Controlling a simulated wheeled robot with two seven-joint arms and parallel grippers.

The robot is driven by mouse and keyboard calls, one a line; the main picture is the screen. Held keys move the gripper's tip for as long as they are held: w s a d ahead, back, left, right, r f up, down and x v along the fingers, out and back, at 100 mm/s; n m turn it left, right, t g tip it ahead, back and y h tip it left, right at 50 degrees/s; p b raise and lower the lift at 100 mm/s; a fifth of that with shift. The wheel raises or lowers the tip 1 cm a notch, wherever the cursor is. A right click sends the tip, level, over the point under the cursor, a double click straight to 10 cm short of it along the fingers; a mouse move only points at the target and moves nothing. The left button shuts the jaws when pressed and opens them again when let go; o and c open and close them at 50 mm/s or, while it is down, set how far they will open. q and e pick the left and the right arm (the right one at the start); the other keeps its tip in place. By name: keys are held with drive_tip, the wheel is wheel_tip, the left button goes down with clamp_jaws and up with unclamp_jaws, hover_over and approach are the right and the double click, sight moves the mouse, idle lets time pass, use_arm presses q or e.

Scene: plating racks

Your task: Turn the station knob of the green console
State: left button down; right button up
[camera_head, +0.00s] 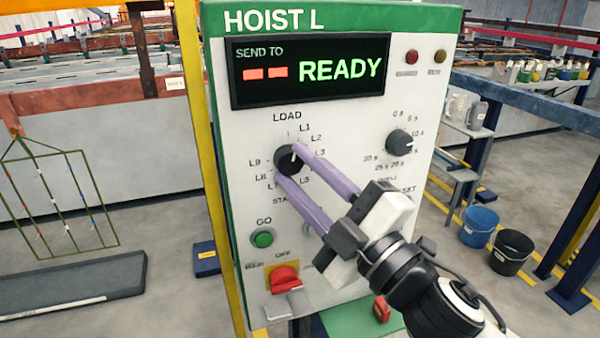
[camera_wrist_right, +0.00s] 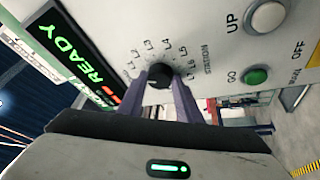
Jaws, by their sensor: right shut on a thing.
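The green console (camera_head: 228,160) has a green top band reading "HOIST L" and a white front panel. Its display (camera_head: 310,70) reads "SEND TO", two red dashes and "READY". The black station knob (camera_head: 288,159) sits within a ring of labels from LOAD through L1, L2 and on; its white mark points up and right. My right gripper (camera_head: 289,164) reaches in from the lower right, its two purple fingers closed on either side of the knob. In the right wrist view the knob (camera_wrist_right: 159,76) shows between the fingertips. My left gripper is not in view.
A second knob (camera_head: 399,143) is on the panel's right. The green GO button (camera_head: 262,239) and a red switch (camera_head: 285,279) are below. A yellow post (camera_head: 207,150) stands at the console's left edge. Blue (camera_head: 479,225) and black (camera_head: 511,252) buckets stand on the floor at right.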

drive_tip(key=shift+d+r+n+g, duration=0.15)
drive_tip(key=shift+n+g, duration=0.2)
drive_tip(key=shift+n, duration=0.65)
drive_tip(key=shift+r+n+g, duration=0.15)
drive_tip(key=shift+n+g, duration=0.2)
drive_tip(key=shift+n, duration=0.95)
drive_tip(key=o, duration=1)
drive_tip(key=shift+o, duration=0.2)
drive_tip(key=shift+f, duration=0.1)
